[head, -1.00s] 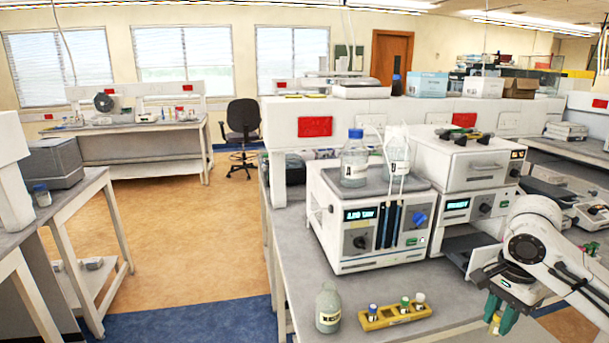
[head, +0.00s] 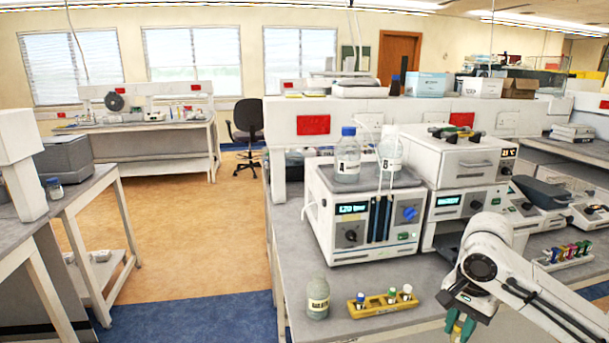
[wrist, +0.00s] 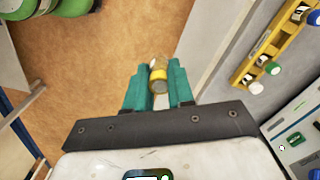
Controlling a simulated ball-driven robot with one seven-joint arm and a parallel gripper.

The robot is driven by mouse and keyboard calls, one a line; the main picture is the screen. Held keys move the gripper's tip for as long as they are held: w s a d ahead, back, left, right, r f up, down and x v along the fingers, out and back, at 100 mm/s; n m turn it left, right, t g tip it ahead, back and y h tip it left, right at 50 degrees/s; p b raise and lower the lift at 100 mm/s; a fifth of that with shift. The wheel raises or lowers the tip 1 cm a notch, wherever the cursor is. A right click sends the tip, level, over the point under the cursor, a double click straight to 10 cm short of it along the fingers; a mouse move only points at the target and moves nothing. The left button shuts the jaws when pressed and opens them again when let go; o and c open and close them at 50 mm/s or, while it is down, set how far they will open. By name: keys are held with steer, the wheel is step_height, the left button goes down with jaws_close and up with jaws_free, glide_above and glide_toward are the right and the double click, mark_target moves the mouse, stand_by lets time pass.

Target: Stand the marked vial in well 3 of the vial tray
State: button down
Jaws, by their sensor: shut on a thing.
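My gripper (wrist: 158,88) is shut on a small vial (wrist: 158,78) with a yellow band or cap, between its green fingers. In the head view my gripper (head: 462,326) is low, right of the vial tray, and the held vial is mostly hidden. The yellow vial tray (head: 350,309) lies on the bench with a blue-capped vial (head: 360,300), a green-capped vial (head: 391,296) and a white-capped vial (head: 407,292) standing in it. A gap shows between the blue and green caps. The tray (wrist: 257,50) is at upper right in the wrist view. Well numbers are not readable.
A labelled bottle (head: 318,300) stands just left of the tray. A white instrument (head: 350,262) with bottles on top stands behind it. A rack of coloured caps (head: 566,257) is at the right. Orange floor shows below my gripper in the wrist view.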

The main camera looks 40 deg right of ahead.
steer(key=w+a+f+n, duration=0.5)
steer(key=w+a+f, duration=0.1)
steer(key=w+a, duration=0.15)
steer(key=w+a+f+n, duration=0.4)
steer(key=w+a+f, duration=0.15)
steer(key=a, duration=0.35)
steer(key=w+a+f+n, duration=0.2)
steer(key=a+f+n, duration=0.3)
steer(key=a, duration=0.4)
steer(key=w+a+f+n, duration=0.1)
steer(key=a+f+n, duration=0.3)
steer(key=a, duration=0.6)
steer(key=w+a+r+n, duration=0.1)
steer(key=w+a+r, duration=0.25)
steer(key=w, duration=0.25)
steer(key=s+d+f, duration=0.3)
steer(key=s+f, duration=0.1)
steer(key=s, duration=0.1)
steer(key=shift+s+d, duration=0.2)
steer(key=shift+s, duration=0.15)
